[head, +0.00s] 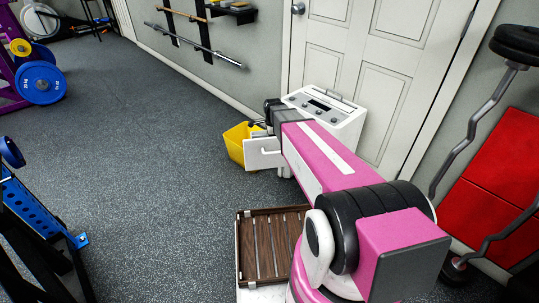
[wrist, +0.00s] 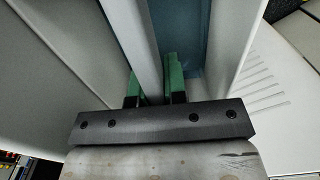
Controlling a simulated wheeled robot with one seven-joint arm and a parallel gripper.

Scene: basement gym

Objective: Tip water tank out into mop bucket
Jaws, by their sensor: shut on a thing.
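The water tank (head: 262,157) is a white box with a small handle on its face. It is in front of the white dehumidifier (head: 335,120) and overlaps the yellow mop bucket (head: 235,140) in the head view. My gripper (wrist: 155,88) has green fingertips, shut on a thin white upright part of the tank (wrist: 146,45). A blue-grey surface shows inside the tank beside the fingers; I cannot tell if it is water. The tank looks roughly upright. The bucket's inside is mostly hidden behind the tank and my arm.
A white panelled door (head: 400,60) is behind the dehumidifier. A brown slatted tray (head: 265,245) is low in front, near my arm. Red panels (head: 495,165) and a curved bar are at right. The dark floor (head: 130,150) at left is open.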

